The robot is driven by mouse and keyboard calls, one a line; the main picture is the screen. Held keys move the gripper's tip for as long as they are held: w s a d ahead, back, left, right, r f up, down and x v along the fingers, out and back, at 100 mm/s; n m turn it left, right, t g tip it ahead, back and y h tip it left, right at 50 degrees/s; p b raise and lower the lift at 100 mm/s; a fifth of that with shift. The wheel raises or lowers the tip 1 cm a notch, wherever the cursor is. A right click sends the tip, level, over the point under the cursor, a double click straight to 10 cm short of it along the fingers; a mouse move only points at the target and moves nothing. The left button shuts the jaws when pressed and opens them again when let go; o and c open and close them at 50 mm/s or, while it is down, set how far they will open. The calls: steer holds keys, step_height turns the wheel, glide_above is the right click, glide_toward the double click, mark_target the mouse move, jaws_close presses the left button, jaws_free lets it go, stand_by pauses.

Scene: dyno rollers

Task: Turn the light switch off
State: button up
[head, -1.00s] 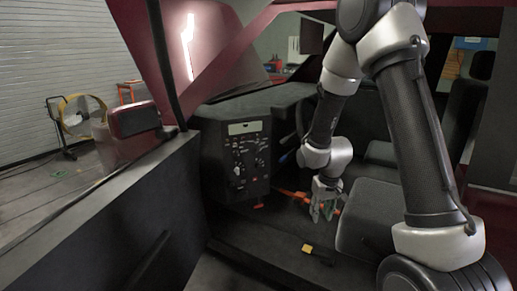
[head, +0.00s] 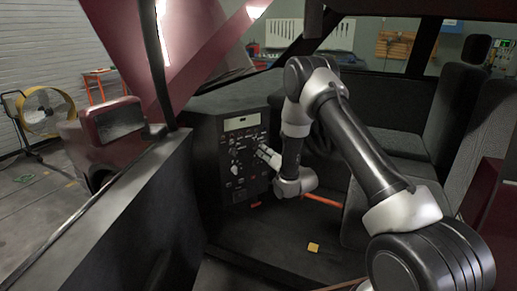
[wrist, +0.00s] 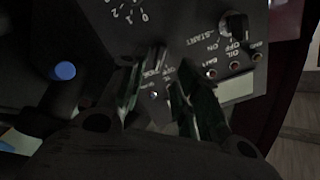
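The black control panel (head: 245,158) with white-marked dials and switches stands left of my arm in the head view. It fills the top of the wrist view (wrist: 190,20), with its labels upside down. My gripper (head: 268,157) is raised at the panel's right side, pointing at its face. In the wrist view my gripper (wrist: 156,80) has its two fingers apart, with a small pale knob (wrist: 154,95) and a partly covered label showing between them. I cannot tell whether they touch it. Which control is the light switch cannot be read for certain.
A rotary knob (wrist: 235,24) with ON, OFF and START marks and several small red lamps sit beside the fingers. A blue-tipped lever (wrist: 64,71) is at the left. A yellow block (head: 313,247) lies on the cab floor.

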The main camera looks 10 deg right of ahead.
mark_target(258, 147)
steer(key=x, duration=0.6)
steer(key=shift+w, duration=0.2)
jaws_close()
